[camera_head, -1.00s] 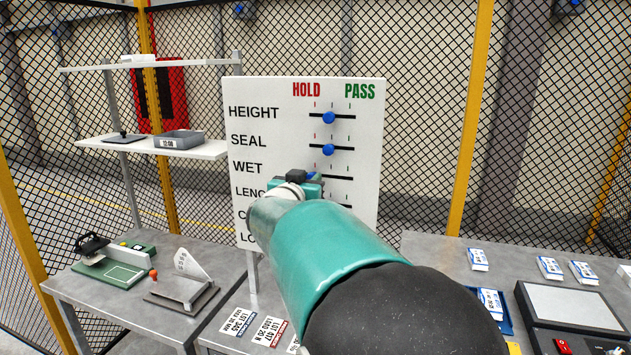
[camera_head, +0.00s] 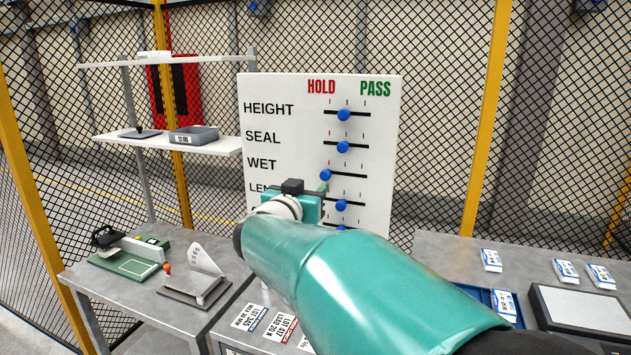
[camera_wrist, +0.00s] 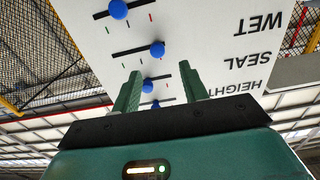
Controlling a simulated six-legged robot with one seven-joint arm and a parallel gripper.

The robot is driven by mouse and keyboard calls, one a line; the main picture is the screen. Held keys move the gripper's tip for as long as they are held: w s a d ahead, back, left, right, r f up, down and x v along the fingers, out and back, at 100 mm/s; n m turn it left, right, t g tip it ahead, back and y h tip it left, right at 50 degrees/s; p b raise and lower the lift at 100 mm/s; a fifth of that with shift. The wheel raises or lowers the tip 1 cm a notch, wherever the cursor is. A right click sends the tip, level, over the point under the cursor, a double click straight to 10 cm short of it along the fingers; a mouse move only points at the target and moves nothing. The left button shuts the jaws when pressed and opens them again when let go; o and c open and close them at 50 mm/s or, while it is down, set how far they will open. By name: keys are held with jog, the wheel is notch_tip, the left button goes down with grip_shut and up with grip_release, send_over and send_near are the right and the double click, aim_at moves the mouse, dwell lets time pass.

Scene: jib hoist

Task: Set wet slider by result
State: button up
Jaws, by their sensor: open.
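A white board (camera_head: 390,150) carries labelled slider rows under red HOLD and green PASS headings. The WET slider's blue knob (camera_head: 325,175) sits at the left end of its track, on the HOLD side. In the wrist view, which is upside down, the WET knob (camera_wrist: 157,48) shows beyond my fingertips. The SEAL knob (camera_head: 343,147) and HEIGHT knob (camera_head: 343,115) sit at mid-track. My gripper (camera_wrist: 160,70) is open and empty, with its two green fingers apart. In the head view my gripper (camera_head: 318,188) is just below the WET knob. My arm hides the lower labels.
A left table (camera_head: 105,285) holds a green-based device (camera_head: 125,262) and a grey stand (camera_head: 195,288). Lot cards (camera_head: 250,318) lie below the board. A right table (camera_head: 435,250) holds blue-white packets (camera_head: 491,260) and a blue tray (camera_head: 475,295). Mesh fencing stands behind.

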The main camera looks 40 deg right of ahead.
jog(key=v, duration=0.6)
dwell(0.3)
jog(key=w+a+f+n+t+y, duration=0.1)
jog(key=a+f+n+t+y, duration=0.1)
jog(key=a+n+t+y, duration=0.45)
jog(key=w+a+f+n+t+y, duration=0.15)
jog(key=a+n+y, duration=0.25)
jog(key=a+y, duration=0.65)
jog(key=s+a+f+n+g, duration=0.1)
jog(key=s+a+f+g, duration=0.2)
jog(key=s+f+g, duration=0.2)
jog(key=s+a+f+n+g+h, duration=0.1)
jog(key=s+a+f+g, duration=0.3)
jog(key=s+f, duration=0.5)
jog(key=s+g, duration=0.1)
jog(key=s, duration=0.2)
jog(key=shift+f+g, duration=0.25)
jog(key=shift+g, duration=0.05)
